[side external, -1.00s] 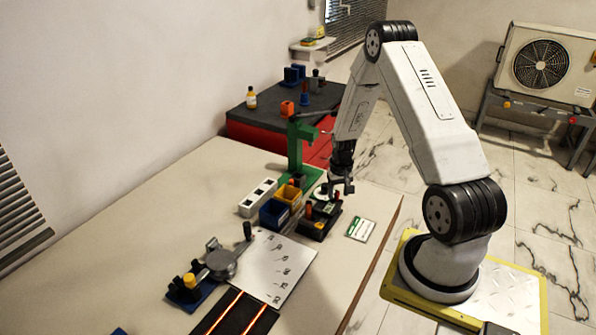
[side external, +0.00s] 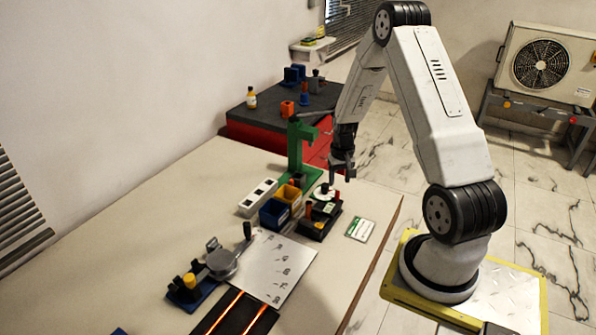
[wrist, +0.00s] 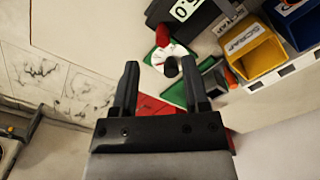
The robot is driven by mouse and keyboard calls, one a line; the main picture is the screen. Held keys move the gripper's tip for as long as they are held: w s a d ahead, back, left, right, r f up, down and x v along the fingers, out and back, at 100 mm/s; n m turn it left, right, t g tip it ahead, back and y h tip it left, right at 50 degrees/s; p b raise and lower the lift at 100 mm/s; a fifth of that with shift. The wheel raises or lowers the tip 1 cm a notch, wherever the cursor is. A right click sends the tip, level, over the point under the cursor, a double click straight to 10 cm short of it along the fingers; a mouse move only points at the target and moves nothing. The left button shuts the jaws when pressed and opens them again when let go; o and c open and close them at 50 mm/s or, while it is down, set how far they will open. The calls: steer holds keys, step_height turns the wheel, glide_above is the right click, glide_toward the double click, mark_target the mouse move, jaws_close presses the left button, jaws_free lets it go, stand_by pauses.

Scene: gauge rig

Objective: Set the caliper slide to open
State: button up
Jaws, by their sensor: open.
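My gripper (side external: 342,176) is open and empty, fingers down, above the right end of the bench. In the wrist view, my gripper (wrist: 161,64) has its two dark fingers apart. In the wrist view the black device (wrist: 205,14) has a "5.0" label, and the red knob (wrist: 163,36) shows beyond the fingertips. A white ring (wrist: 158,57) lies between the fingertips in that view, on a green base. I cannot tell for certain which part is the caliper slide.
A green stand (side external: 297,150) rises close left of my gripper. Yellow (side external: 289,195) and blue (side external: 273,214) bins sit beside the black device. A small card (side external: 360,230) lies near the bench edge. A blue-based fixture (side external: 190,291) and silver plate (side external: 272,262) are farther left.

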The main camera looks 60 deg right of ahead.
steer(key=shift+r, duration=1.25)
steer(key=shift+w+a+r, duration=0.15)
steer(key=shift+a+r, duration=0.05)
steer(key=shift+a, duration=0.1)
steer(key=w+a+r+n+t, duration=0.1)
steer(key=a+r+n, duration=0.15)
steer(key=a, duration=0.55)
steer(key=w+a+r+n, duration=0.2)
steer(key=a+r, duration=0.2)
steer(key=a, duration=0.5)
steer(key=s+a+r+n, duration=0.1)
steer(key=s+a+n, duration=0.1)
steer(key=a, duration=0.4)
steer(key=s+a+r+n+t, duration=0.1)
steer(key=s+a+r+n, duration=0.1)
steer(key=s+a, duration=0.2)
steer(key=a, duration=0.2)
steer(key=shift+s+a+r+t, duration=0.15)
steer(key=shift+a+r+t, duration=0.15)
steer(key=shift+a, duration=0.1)
